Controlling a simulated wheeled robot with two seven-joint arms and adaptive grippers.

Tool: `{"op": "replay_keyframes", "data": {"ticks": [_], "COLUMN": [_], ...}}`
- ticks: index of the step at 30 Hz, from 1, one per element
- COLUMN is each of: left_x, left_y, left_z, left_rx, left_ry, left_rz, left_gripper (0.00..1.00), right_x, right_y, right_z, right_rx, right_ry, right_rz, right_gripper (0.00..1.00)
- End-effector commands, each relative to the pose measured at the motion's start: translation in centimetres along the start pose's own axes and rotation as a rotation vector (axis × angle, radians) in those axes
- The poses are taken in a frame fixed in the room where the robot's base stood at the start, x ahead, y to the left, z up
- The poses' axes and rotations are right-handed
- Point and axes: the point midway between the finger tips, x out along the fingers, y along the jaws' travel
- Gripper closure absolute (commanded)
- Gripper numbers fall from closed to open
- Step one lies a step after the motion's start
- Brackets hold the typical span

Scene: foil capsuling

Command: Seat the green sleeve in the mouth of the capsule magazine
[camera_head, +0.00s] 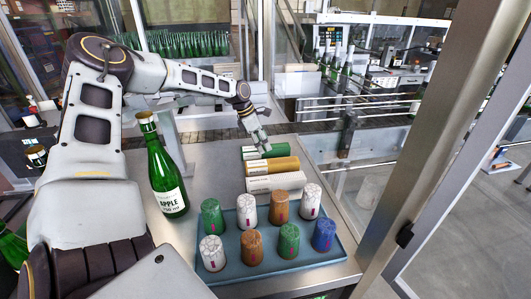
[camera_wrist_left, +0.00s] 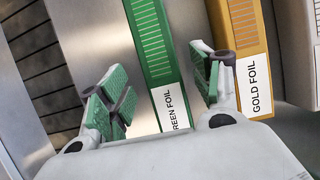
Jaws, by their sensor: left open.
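The green sleeve, a long box labelled green foil (camera_head: 250,154), lies on the steel table beyond the tray; in the left wrist view its ribbed green body (camera_wrist_left: 150,38) and white label end show. My left gripper (camera_head: 263,144) is over it. In the left wrist view the gripper (camera_wrist_left: 160,86) is open, with the sleeve showing in the gap between the green finger pads. I cannot tell how far above it the pads are. I cannot pick out the capsule magazine for sure. My right gripper is not in view.
A gold foil sleeve (camera_head: 272,167) and a white one (camera_head: 277,183) lie beside the green one, nearer the tray. The blue tray (camera_head: 248,277) holds several coloured capsule stacks. A green apple bottle (camera_head: 165,180) stands left. A metal frame post (camera_head: 428,130) rises right.

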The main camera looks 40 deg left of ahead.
Motion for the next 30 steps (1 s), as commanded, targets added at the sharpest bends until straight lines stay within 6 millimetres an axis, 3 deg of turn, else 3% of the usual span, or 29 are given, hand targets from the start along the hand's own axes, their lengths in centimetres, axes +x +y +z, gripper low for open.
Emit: {"op": "replay_keyframes", "data": {"ticks": [13, 30], "left_x": [3.2, 3.5], "left_y": [-0.1, -0.1], "left_z": [0.0, 0.1], "left_rx": [-0.001, -0.001], "left_ry": [0.001, 0.000], "left_rz": [0.001, 0.001], "left_gripper": [0.36, 0.36], "right_x": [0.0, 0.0], "right_y": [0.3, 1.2], "right_z": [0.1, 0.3], "right_rx": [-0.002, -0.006], "right_ry": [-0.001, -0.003], "right_rz": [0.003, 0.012], "right_gripper": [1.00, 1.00]}}
